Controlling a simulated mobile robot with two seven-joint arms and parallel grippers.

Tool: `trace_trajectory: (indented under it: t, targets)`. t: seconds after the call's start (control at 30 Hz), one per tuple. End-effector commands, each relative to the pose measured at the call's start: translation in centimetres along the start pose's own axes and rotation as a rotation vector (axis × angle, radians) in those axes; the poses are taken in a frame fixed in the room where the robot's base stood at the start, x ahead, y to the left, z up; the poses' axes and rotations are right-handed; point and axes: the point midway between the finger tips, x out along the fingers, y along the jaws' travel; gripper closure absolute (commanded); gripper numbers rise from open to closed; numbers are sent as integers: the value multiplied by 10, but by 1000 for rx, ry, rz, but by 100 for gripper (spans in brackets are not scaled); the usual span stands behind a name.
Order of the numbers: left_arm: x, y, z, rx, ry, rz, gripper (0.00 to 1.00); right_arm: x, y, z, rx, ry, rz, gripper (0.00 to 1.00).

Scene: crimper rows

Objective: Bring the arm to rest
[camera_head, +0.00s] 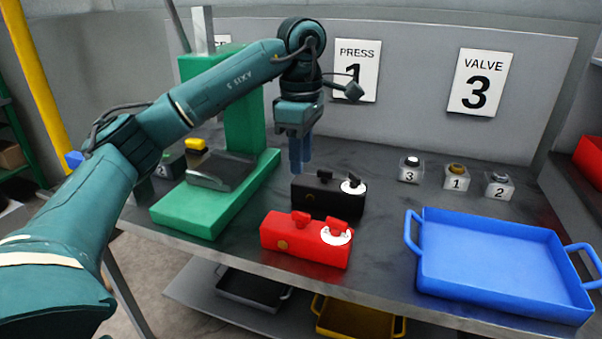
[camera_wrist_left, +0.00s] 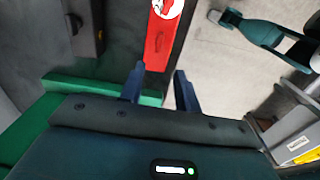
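My left gripper (camera_head: 300,168) hangs above the table beside the green press, its fingers pointing down. The left wrist view shows its two fingers (camera_wrist_left: 160,88) apart with nothing between them, so it is open and empty. The left arm (camera_head: 215,92) reaches in from the left, bent at the elbow. A black box (camera_head: 318,200) with a white round label stands just right of and below the fingers in the head view. A red box (camera_head: 285,240) stands nearer the front edge. A teal arm part (camera_wrist_left: 262,33) shows in the left wrist view; its gripper state is unclear.
The green press (camera_head: 198,212) stands close left of the gripper. A blue tray (camera_head: 490,255) is on the right. Numbered blocks 3 (camera_head: 409,170), 1 (camera_head: 456,178) and 2 (camera_head: 498,187) stand behind it. Dark and yellow trays (camera_head: 345,327) lie on the shelf below.

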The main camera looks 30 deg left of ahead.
Motion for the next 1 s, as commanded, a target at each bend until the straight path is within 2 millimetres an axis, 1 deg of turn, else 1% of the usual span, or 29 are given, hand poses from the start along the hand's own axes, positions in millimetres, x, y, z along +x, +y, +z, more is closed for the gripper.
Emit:
trace_trajectory:
  t: [0.03,0.17,0.27,0.63,0.73,0.77,0.87,0.97,1.0]
  targets:
    - [-6,0,0,-2,1,2,67,-1,0,-1,0,-4,1,64]
    - [-11,0,0,-1,0,0,67,0,1,5,0,-17,3,64]
    - [-11,0,0,-1,0,-1,67,1,1,9,1,-24,5,64]
    - [-10,0,0,-1,0,0,67,1,2,6,5,-18,8,64]
    - [-6,-1,5,6,-14,-7,67,1,2,5,5,-17,8,64]
    - [-2,-2,9,12,-27,-14,67,0,2,5,5,-17,8,64]
    - [21,-9,41,45,-122,-58,67,0,2,4,5,-17,8,64]
    - [54,-29,93,75,-306,-150,67,-1,2,2,5,-18,8,64]
    - [67,-42,119,78,-401,-203,67,-2,2,1,5,-18,9,64]
